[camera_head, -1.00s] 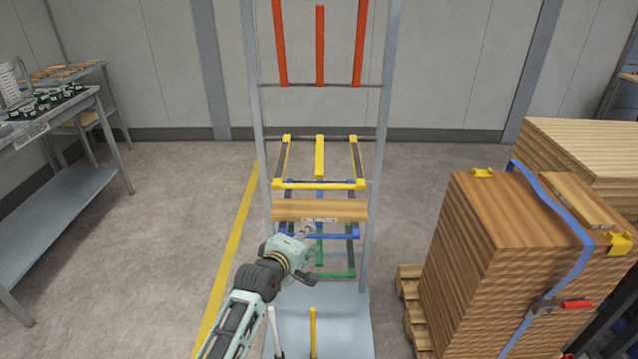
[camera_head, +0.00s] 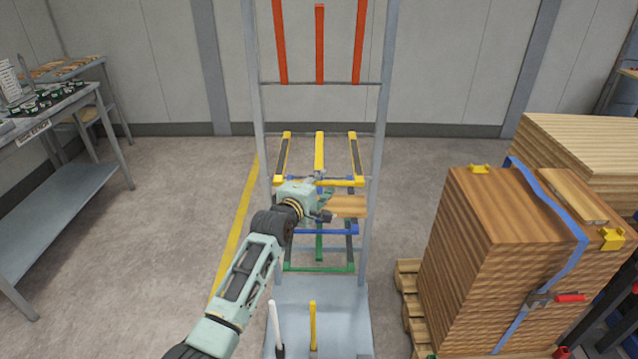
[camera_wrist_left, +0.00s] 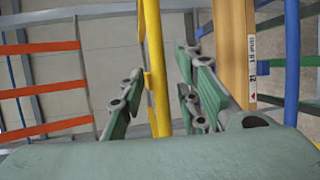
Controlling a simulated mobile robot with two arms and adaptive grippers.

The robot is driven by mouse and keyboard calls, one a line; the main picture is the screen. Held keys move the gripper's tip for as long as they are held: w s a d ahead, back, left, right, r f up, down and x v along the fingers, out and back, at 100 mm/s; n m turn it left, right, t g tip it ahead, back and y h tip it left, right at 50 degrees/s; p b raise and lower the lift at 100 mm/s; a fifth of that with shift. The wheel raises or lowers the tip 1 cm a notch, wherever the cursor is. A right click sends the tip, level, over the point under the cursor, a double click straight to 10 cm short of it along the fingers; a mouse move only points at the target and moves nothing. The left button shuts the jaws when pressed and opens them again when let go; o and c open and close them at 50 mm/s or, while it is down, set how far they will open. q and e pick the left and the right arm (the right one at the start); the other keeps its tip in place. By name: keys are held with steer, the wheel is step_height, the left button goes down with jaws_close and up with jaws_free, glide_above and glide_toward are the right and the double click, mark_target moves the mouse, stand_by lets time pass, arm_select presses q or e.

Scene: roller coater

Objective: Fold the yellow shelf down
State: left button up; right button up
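The yellow shelf (camera_head: 319,150) is on the tall grey rack in the head view, below the red bars. Its slats run back from a yellow front bar (camera_head: 345,183), and it looks about level. My left gripper (camera_head: 325,192) is at the front bar, left of its middle, and hides part of it. In the left wrist view my left gripper (camera_wrist_left: 160,100) is open, with a yellow bar (camera_wrist_left: 155,60) showing between its fingers. I cannot tell whether they touch it. My right gripper is not in view.
A wooden board (camera_head: 347,206) lies just below the yellow shelf, close to my gripper. Blue (camera_head: 335,230) and green (camera_head: 335,267) shelves are lower. Red slats (camera_head: 320,45) stand upright above. Stacked wood (camera_head: 500,250) is at the right, a metal table (camera_head: 50,200) at the left.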

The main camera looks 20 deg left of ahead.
arm_select(q)
steer(key=shift+w, duration=0.1)
jaws_close()
stand_by(0.3)
